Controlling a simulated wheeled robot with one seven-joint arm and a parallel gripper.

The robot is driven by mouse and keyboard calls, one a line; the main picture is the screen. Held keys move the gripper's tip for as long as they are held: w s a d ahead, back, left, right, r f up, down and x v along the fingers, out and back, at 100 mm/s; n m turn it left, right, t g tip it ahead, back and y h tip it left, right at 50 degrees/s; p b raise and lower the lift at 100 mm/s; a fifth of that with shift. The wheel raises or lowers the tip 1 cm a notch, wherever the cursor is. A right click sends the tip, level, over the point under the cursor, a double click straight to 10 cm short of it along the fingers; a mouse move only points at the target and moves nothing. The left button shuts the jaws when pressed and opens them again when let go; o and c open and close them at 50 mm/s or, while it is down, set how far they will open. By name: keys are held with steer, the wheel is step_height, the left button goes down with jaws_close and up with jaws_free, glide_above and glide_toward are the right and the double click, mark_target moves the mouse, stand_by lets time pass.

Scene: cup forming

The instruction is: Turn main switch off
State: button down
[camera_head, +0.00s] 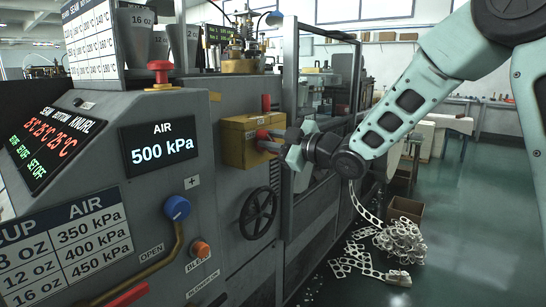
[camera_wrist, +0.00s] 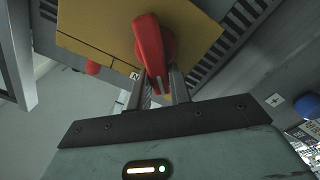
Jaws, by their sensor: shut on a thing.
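The main switch is a red rotary handle (camera_wrist: 152,52) on a yellow box (camera_wrist: 98,28), seen close up in the wrist view. In the head view the yellow box (camera_head: 237,143) is on the machine's side, with the red handle (camera_head: 264,134) partly hidden behind my gripper (camera_head: 280,140). In the wrist view my gripper (camera_wrist: 165,88) has its two fingers on either side of the handle's lower end and is shut on it. The handle's pointed end lies between the fingers. The marking beside the handle is only partly readable.
A black handwheel (camera_head: 258,213) is below the yellow box. A blue knob (camera_head: 177,208) and an orange button (camera_head: 200,249) are on the front panel; the air display (camera_head: 160,146) reads 500 kPa. Scrap strip (camera_head: 396,242) lies on the floor at right.

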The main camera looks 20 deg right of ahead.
steer(key=n+b, duration=0.3)
steer(key=b, duration=0.1)
steer(key=f+n+b, duration=0.1)
steer(key=n+b, duration=0.1)
steer(key=b, duration=0.2)
steer(key=f+n+b, duration=0.1)
steer(key=n+b, duration=0.2)
steer(key=b, duration=0.1)
steer(key=shift+s+a+n, duration=0.25)
steer(key=shift+a+n, duration=0.05)
steer(key=shift+a, duration=0.05)
steer(key=shift+n+b, duration=0.3)
steer(key=shift+b, duration=0.2)
steer(key=c, duration=1.3)
jaws_free()
steer(key=shift+s+d, duration=0.1)
steer(key=shift+d, duration=0.05)
steer(key=p+v, duration=0.1)
steer(key=v, duration=1.6)
steer(key=shift+r+p, duration=0.1)
steer(key=shift+p, duration=0.3)
